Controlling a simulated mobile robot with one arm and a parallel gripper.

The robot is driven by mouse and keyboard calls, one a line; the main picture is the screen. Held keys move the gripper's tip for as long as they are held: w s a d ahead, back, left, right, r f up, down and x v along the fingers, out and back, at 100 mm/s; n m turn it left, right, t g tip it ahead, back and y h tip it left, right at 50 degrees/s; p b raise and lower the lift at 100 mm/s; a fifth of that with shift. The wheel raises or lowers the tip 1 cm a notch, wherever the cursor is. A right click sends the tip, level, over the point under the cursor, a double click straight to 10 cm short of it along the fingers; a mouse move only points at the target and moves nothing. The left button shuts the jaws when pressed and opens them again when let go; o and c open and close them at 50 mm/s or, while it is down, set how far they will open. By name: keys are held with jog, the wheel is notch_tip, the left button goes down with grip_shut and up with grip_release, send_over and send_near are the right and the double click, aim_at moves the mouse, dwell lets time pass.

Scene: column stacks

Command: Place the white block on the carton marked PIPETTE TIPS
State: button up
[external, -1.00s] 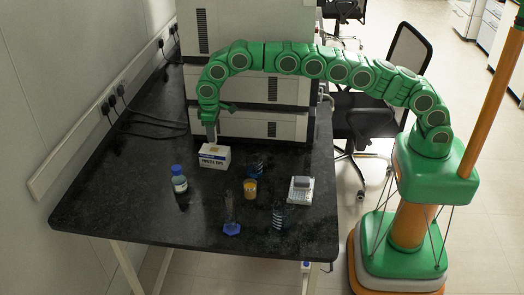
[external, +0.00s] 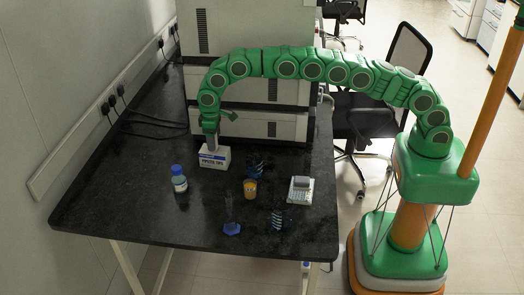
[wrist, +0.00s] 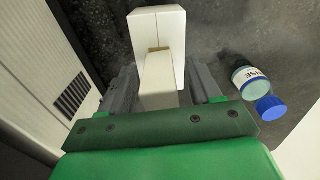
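The white block (wrist: 158,82) stands upright on the carton marked PIPETTE TIPS (external: 209,161), or just over it; whether it touches is hard to tell. In the wrist view the carton (wrist: 158,27) shows as a white box beyond the block, with a small tan patch beside the block. My gripper (external: 210,143) points down at the carton's top. In the wrist view its two grey fingers stand on either side of the block, with a narrow gap showing, so it looks open around the block. The fingertips are small and partly hidden in the external view.
A blue-capped bottle (external: 179,180) stands to the left of the carton. An orange-filled jar (external: 250,189), a blue-based cylinder (external: 231,227), dark coiled items and a scale-like device (external: 301,189) are to the right and front. A tall white-grey machine (external: 262,125) stands close behind.

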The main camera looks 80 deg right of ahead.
notch_tip(320, 180, up, 11)
jog(key=shift+r, duration=0.65)
dwell(0.4)
jog(key=shift+s+r, duration=0.2)
jog(key=shift+r, duration=0.05)
jog(key=s+d+r, duration=0.2)
jog(key=s+r, duration=0.3)
jog(key=s, duration=0.4)
jog(key=s+d+r+g, duration=0.15)
jog(key=s+r, duration=0.35)
jog(key=s, duration=0.5)
jog(key=s+d+r+t, duration=0.1)
jog(key=s+d+r, duration=0.1)
jog(key=s+r, duration=0.5)
jog(key=s+f, duration=0.2)
jog(key=s, duration=1.1)
jog(key=s+d+f+g, duration=0.1)
jog(key=s+f, duration=0.2)
jog(key=s, duration=1)
jog(key=s+f, duration=0.3)
jog(key=s, duration=1)
jog(key=shift+s+d+f, duration=0.15)
jog(key=shift+s+f, duration=0.05)
jog(key=shift+s, duration=0.1)
